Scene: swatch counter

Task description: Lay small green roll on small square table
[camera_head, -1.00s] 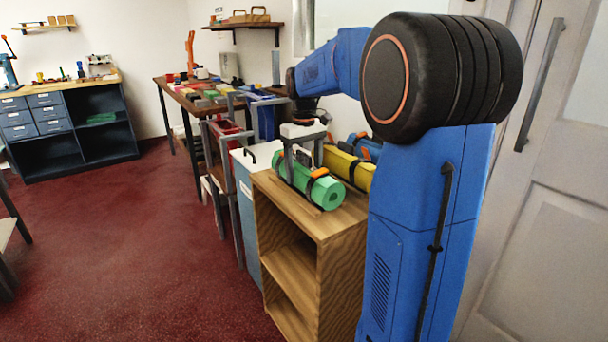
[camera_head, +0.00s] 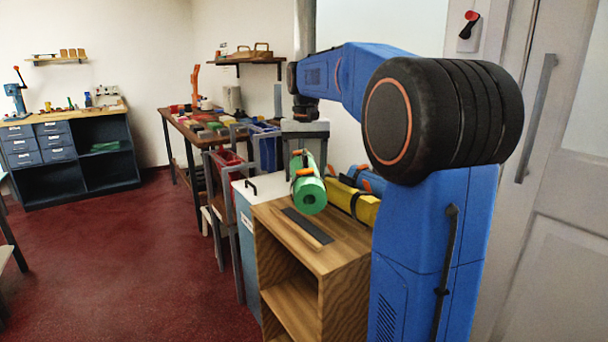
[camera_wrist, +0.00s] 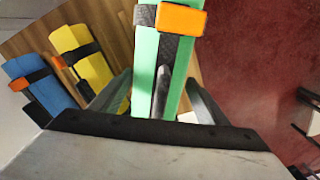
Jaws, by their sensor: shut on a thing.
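The small green roll (camera_head: 311,190) hangs in my gripper (camera_head: 304,150) above the wooden shelf unit in the head view, clear of its top. The wrist view shows the green roll (camera_wrist: 179,60) between the fingers of my gripper (camera_wrist: 160,95), with a dark strap and an orange buckle on it. My gripper is shut on the roll. I cannot tell any small square table for sure in these views; only part of a pale-topped piece (camera_head: 6,230) shows at the left edge of the head view.
A yellow roll (camera_head: 352,200) and a blue roll (camera_head: 370,180) lie on the wooden shelf unit (camera_head: 345,248), beside a dark strip (camera_head: 307,226). A white-topped cabinet (camera_head: 240,187) adjoins it. A long table (camera_head: 180,110) with coloured pieces stands behind. Red floor (camera_head: 130,260) at left is open.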

